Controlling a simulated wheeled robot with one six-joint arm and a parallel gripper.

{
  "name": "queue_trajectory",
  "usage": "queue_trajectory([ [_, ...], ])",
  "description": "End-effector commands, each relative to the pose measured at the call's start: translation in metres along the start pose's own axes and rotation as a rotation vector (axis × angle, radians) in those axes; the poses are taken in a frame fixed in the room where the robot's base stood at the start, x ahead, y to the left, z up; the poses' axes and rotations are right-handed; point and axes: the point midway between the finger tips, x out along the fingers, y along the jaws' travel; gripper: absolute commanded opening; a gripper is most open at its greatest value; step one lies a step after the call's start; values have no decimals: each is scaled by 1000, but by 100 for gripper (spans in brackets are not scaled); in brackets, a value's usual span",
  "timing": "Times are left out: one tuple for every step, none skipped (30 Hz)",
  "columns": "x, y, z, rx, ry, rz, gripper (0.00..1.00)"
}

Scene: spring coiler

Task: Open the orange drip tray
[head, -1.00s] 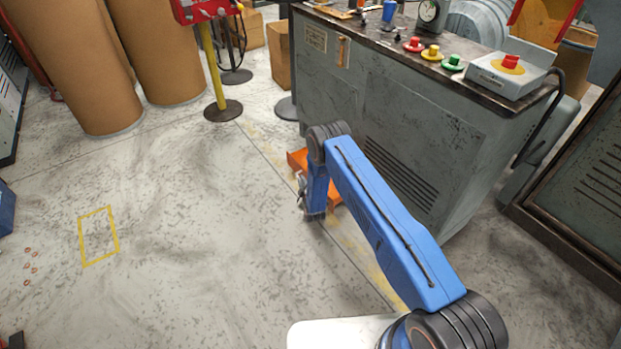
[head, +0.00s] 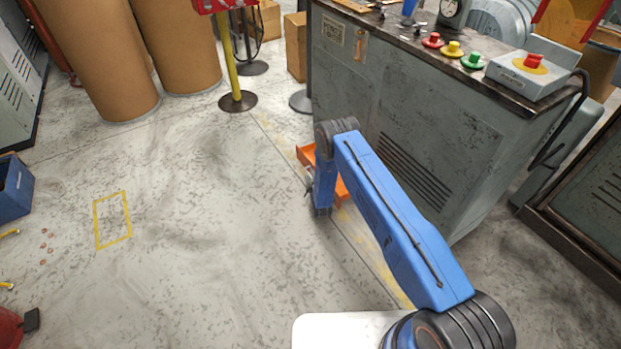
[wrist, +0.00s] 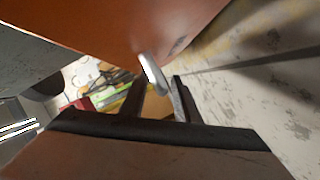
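The orange drip tray (head: 306,154) juts out low from the base of the grey machine in the head view, partly hidden behind my arm. In the wrist view the tray (wrist: 120,25) fills the top, with a silver handle (wrist: 151,70) on it. My gripper (wrist: 160,82) has its two dark fingers apart, with the handle's end at the gap between them. I cannot tell whether they touch it. In the head view my gripper (head: 310,187) is small and partly hidden beside the tray.
The grey machine (head: 420,130) stands right of the tray, with coloured buttons on top. A yellow post (head: 233,60) and brown drums (head: 100,60) stand behind. A blue bin (head: 12,188) is at the left edge. The floor left of the tray is clear.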

Motion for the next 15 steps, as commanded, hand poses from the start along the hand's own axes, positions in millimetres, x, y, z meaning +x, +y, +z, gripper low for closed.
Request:
queue_trajectory([
  [-1, 0, 0, 0, 0, 0, 29],
  [-2, 0, 0, 0, 0, 0, 29],
  [-4, 0, 0, 0, 0, 0, 29],
  [-6, 0, 0, 0, 0, 0, 29],
  [-8, 0, -1, 0, 1, 0, 29],
  [-13, 0, -1, 0, 0, 0, 29],
  [-17, 0, -1, -1, 0, -1, 29],
  [-22, 0, -1, -1, 0, -1, 29],
  [-29, 0, -1, -1, 0, -1, 29],
  [-34, 0, -1, -1, 0, -2, 29],
  [-41, -1, 0, -1, -1, -3, 29],
  [-49, -1, 0, -1, 0, -2, 29],
  [-55, -1, 0, -1, -1, -3, 29],
  [-61, 0, -1, -1, 0, -2, 29],
  [-69, -1, 0, 0, -1, -3, 29],
])
